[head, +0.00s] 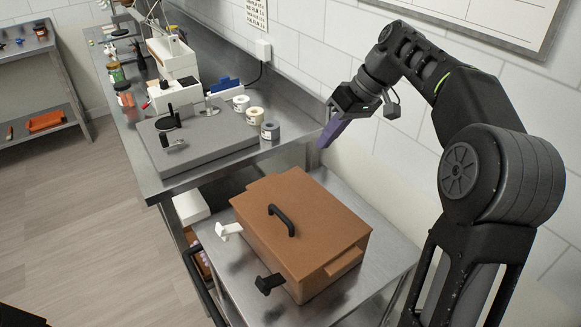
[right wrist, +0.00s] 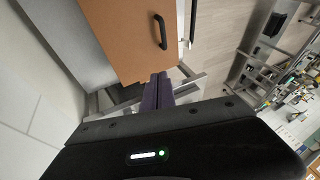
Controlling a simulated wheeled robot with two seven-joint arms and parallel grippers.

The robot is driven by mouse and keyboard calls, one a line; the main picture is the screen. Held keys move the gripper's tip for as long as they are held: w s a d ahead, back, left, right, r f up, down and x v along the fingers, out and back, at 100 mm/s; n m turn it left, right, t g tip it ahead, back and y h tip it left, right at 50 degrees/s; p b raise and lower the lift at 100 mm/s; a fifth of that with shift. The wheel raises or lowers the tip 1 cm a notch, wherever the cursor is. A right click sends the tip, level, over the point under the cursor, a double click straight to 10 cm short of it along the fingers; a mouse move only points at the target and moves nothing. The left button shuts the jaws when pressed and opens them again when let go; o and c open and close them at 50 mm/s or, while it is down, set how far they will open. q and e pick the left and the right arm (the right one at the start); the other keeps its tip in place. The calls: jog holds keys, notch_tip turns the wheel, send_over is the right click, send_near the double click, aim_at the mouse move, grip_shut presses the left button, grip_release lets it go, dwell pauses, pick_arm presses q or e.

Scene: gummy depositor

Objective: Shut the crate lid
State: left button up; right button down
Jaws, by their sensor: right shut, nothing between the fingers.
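The brown crate (head: 318,287) stands on a metal cart. Its brown lid (head: 320,220), with a black bar handle (head: 282,219), lies flat over the crate's top. I see no clear gap under it from here. The lid (right wrist: 130,35) and its handle also show in the right wrist view. My right gripper (head: 324,141) has purple fingers, shut and empty. It hangs above and behind the crate near the wall, apart from the lid. In the right wrist view its fingers (right wrist: 158,92) are together. My left gripper is out of view.
The steel bench (head: 185,188) adjoins behind left, with a grey plate (head: 205,143) and several small jars. The tiled wall is close behind the right arm.

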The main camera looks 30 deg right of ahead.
jog(key=s+a+b+x, duration=0.1)
jog(key=a+b+x, duration=0.1)
jog(key=x, duration=1.1)
jog(key=shift+a+r, duration=0.2)
jog(key=shift+r, duration=0.15)
jog(key=shift+s, duration=0.1)
jog(key=h+b, duration=0.2)
jog(key=h, duration=0.1)
send_over(273, 228)
jog(key=d, duration=0.1)
jog(key=shift+n, duration=0.3)
notch_tip(273, 228, down, 5)
jog(key=shift+d+r, duration=0.1)
jog(key=shift+d, duration=0.05)
jog(key=f, duration=0.1)
jog(key=a+f+h+b, duration=0.1)
jog(key=f, duration=0.1)
jog(key=shift+a+t, duration=0.1)
jog(key=shift+t, duration=0.2)
jog(key=shift+r, duration=0.1)
